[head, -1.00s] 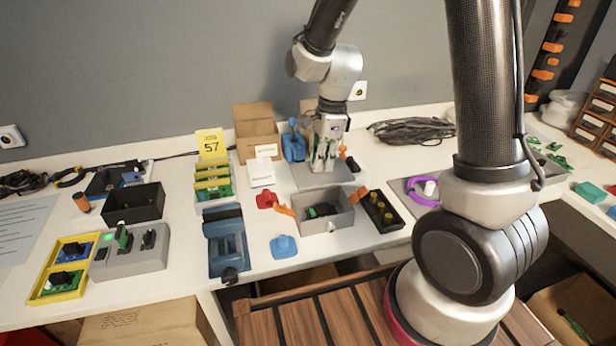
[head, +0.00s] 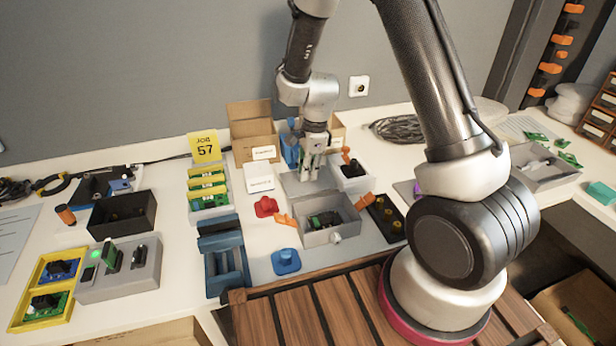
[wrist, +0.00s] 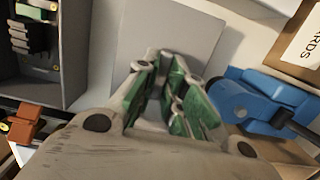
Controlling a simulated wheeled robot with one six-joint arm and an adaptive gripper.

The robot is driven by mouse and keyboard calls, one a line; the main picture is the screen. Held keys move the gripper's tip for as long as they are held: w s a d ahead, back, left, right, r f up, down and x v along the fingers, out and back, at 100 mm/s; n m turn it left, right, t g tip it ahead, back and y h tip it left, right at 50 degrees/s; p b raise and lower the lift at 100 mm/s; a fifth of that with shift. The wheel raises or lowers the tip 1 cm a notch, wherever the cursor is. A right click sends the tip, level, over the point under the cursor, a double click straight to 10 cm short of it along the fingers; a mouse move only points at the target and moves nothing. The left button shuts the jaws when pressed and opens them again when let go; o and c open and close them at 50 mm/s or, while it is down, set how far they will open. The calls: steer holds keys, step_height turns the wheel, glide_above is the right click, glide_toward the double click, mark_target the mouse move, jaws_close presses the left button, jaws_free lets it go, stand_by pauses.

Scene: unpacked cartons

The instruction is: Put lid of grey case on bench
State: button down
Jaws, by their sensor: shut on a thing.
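The grey case (head: 318,239) stands open on the bench (head: 238,280), with a dark and green part inside. Its lid (head: 292,186) is a flat grey panel just behind the case. My gripper (head: 311,176) points down over the lid and is shut on it. In the wrist view the lid (wrist: 180,35) runs up from between the green-padded fingers (wrist: 165,78), which hide its near part. The case (wrist: 76,65) shows at the upper left there. I cannot tell whether the lid still touches the bench.
A blue tool (wrist: 255,100) is close beside the fingers. A black tray (head: 384,218) stands right of the case, and a red piece (head: 265,206) and blue piece (head: 286,261) lie to its left. Cardboard boxes (head: 252,120) stand behind. Bare bench shows around the blue piece.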

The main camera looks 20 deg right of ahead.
steer(key=shift+f, duration=1.1)
steer(key=c, duration=1.5)
jaws_free()
steer(key=shift+f, duration=0.1)
